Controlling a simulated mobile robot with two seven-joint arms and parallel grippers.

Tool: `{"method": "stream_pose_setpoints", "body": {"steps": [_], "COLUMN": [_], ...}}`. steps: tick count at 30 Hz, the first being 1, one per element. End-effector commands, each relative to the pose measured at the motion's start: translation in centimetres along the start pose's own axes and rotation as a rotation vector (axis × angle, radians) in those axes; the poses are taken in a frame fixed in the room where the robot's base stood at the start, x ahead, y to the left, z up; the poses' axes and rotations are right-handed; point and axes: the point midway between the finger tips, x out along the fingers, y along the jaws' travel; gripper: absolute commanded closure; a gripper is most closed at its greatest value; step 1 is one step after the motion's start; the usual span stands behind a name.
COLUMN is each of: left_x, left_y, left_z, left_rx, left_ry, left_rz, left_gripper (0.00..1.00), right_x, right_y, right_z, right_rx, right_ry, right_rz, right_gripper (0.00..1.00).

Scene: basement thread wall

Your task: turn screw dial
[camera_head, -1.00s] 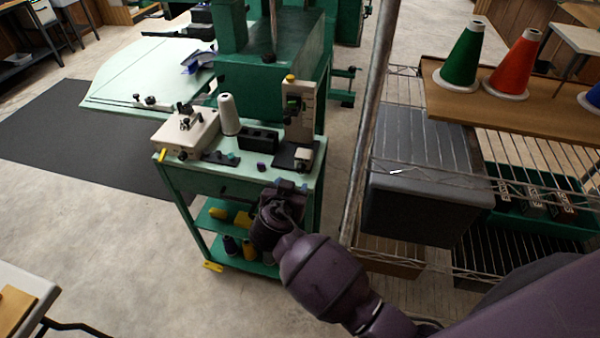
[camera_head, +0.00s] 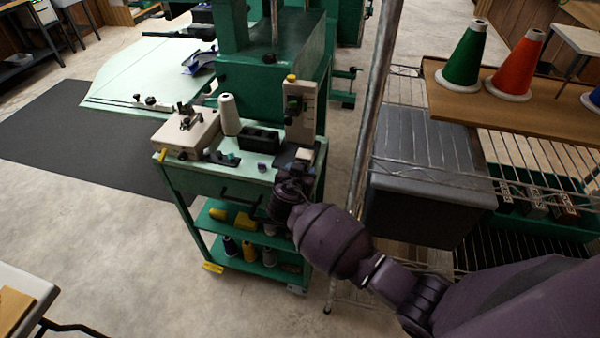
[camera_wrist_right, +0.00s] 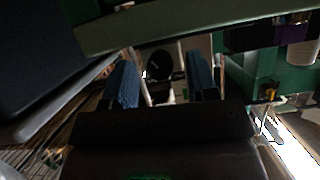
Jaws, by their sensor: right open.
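A beige upright device (camera_head: 300,108) with a yellow cap stands at the right end of the green cart's top. A small black knob (camera_head: 292,103) shows on its side. In the right wrist view a round black dial-like part (camera_wrist_right: 159,65) appears beyond and between my fingers, apart from them; I cannot tell for certain that it is the screw dial. My right gripper (camera_wrist_right: 162,80) is open with two blue-padded fingers and nothing between them. In the head view the right gripper (camera_head: 293,180) is at the cart's front right edge, below the device. My left gripper is not in view.
The green cart (camera_head: 215,182) also carries a beige box device (camera_head: 186,133), a white thread cone (camera_head: 229,115) and a black block (camera_head: 259,139). A wire rack with a grey bin (camera_head: 425,190) stands close on the right.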

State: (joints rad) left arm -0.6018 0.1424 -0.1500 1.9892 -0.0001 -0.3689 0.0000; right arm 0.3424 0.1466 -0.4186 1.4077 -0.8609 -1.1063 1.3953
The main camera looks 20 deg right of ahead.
Motion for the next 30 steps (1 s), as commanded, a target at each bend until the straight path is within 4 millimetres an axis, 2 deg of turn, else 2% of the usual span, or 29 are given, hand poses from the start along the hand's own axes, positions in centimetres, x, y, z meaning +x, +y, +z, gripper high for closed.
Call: {"method": "stream_pose_setpoints", "body": {"steps": [2, 9, 12, 17, 30], "left_x": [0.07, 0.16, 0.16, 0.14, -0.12], "left_y": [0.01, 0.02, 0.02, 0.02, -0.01], "left_z": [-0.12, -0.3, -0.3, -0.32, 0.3], "left_rx": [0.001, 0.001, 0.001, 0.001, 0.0], "left_ry": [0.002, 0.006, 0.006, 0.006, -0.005], "left_rz": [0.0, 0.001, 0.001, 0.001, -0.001], "left_gripper": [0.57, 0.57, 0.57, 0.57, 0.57], "right_x": [-0.01, -0.03, -0.04, -0.06, 0.0], "right_y": [0.0, 0.0, 0.0, -0.09, -0.25], "right_z": [0.0, 0.02, 0.02, 0.01, 0.07], "right_rx": [0.0, 0.0, 0.0, -0.035, -0.329], "right_ry": [0.0, 0.0, 0.0, 0.0, 0.0], "right_rz": [0.0, 0.0, 0.0, 0.015, 0.137], "right_gripper": [0.48, 0.85, 0.96, 0.96, 0.96]}}
